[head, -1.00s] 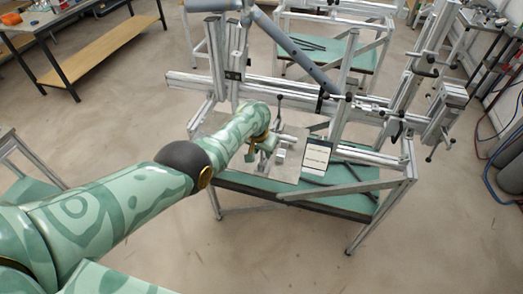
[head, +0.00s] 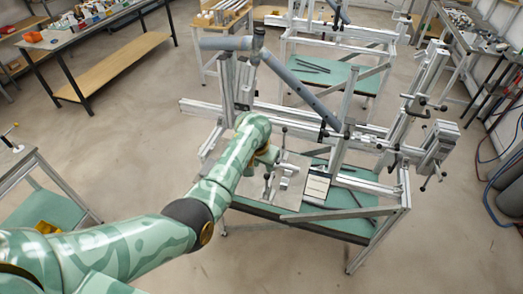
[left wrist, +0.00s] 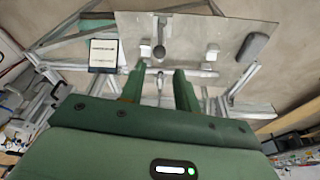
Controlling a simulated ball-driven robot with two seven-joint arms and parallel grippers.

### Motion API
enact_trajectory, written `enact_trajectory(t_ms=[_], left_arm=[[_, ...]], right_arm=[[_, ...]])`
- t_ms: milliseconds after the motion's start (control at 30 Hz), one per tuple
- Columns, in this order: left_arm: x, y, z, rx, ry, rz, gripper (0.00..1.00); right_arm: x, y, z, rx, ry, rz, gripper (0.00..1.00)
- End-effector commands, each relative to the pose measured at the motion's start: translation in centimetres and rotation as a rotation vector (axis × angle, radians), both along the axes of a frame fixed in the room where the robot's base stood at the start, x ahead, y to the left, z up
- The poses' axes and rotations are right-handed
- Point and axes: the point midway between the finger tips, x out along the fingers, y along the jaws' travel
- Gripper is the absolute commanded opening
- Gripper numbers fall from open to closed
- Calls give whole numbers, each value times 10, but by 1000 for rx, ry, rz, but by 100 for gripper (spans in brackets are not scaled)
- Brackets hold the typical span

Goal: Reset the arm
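My left arm reaches in from the left of the head view to the frame jig (head: 300,108). Its gripper (head: 270,160) is over the grey metal plate (head: 292,187) on the jig's table and is partly hidden by the wrist. In the left wrist view, the two green fingers of the left gripper (left wrist: 157,76) stand apart with nothing visibly held. Beyond them are the plate (left wrist: 190,30), a small metal post (left wrist: 160,50) and a dark-framed white card (left wrist: 103,56). The card also shows in the head view (head: 317,187). My right gripper is not in view.
Blue-grey frame tubes (head: 300,90) are mounted on the jig above the plate. A second jig table (head: 325,75) stands behind. Open floor lies between.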

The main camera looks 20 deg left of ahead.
Motion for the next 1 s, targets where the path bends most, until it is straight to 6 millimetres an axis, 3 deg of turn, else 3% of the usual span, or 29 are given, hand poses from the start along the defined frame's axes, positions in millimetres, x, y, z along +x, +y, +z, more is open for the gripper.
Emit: enact_trajectory(t_ms=[100,233,767,867,967,1000], left_arm=[[-3,0,16,-2,-1,0,32],[-6,1,22,-1,0,0,32],[-7,1,18,0,2,0,32],[-15,3,-10,1,12,6,32],[-36,8,-73,5,31,16,32],[-48,10,-106,7,38,22,32]], right_arm=[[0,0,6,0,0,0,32],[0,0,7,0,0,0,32],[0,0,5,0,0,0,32],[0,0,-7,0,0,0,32],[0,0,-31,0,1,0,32],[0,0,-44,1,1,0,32]])
